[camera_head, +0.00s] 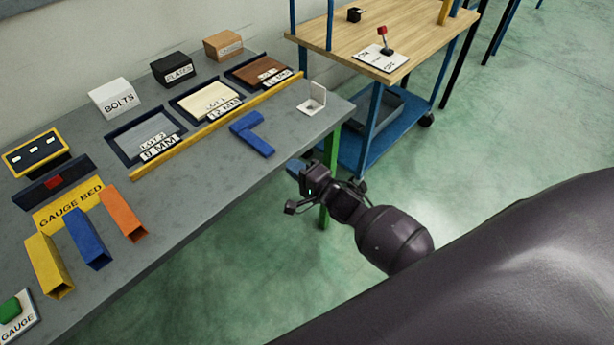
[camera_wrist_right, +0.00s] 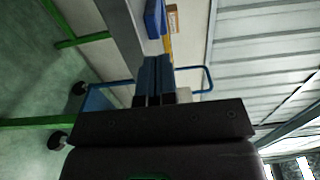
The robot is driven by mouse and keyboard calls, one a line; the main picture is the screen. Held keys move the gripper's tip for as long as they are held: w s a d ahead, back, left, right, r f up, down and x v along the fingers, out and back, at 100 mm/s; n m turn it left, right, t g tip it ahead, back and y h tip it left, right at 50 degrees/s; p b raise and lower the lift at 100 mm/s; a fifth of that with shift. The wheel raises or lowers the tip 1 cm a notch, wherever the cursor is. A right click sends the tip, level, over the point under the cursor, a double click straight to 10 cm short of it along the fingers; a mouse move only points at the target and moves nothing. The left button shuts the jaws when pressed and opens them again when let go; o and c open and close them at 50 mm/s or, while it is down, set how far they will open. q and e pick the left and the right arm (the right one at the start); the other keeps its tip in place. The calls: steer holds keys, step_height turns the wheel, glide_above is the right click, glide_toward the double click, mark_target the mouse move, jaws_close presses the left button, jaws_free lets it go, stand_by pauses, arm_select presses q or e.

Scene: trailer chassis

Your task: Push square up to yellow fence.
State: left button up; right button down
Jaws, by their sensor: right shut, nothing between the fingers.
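The square (camera_head: 252,134) is a blue L-shaped piece lying flat on the grey bench. Its short leg runs roughly along the yellow fence (camera_head: 215,127), with a narrow strip of grey bench between them. Its long leg points toward the bench's front edge. My right gripper (camera_head: 296,170) is just off the bench's front right edge, to the right of the square and apart from it. Its fingers (camera_wrist_right: 154,80) are shut and empty in the right wrist view. A blue piece near the top of that view may be the square. My left gripper is not in view.
Lot trays (camera_head: 205,102) lie behind the fence. A white corner piece (camera_head: 313,101) sits to the square's right. A wooden-topped cart (camera_head: 375,45) stands beyond the bench. The bench in front of the square is clear.

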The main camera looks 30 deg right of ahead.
mark_target(273, 156)
steer(key=x, duration=0.4)
steer(key=shift+w, duration=0.15)
steer(key=shift+b+x, duration=0.35)
steer(key=shift+x, duration=0.65)
steer(key=shift+w+a, duration=0.15)
steer(key=shift+w, duration=0.2)
steer(key=shift+w+a, duration=0.2)
steer(key=shift+w, duration=0.45)
